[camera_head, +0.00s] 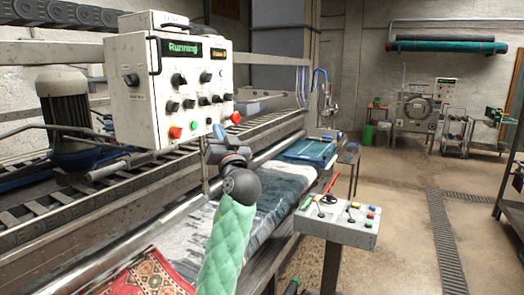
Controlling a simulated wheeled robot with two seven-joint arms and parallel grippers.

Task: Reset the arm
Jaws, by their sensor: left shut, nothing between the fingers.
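My left arm (228,245), in a green quilted sleeve, rises from the bottom middle of the head view. My left gripper (221,138) is small in the view, just in front of the lower right part of a white control box (140,110). It looks shut, with nothing held. I cannot tell whether its tips touch the box. The box has black knobs, red and green buttons and a lit display (181,48) reading "Running". My right gripper is not in view.
The rug machine's long frame (100,262) runs diagonally beneath the arm, with a red patterned rug (150,275) and a dark rug (280,193) on it. A lever console (338,220) stands at right. The concrete floor (405,215) beyond it is mostly clear.

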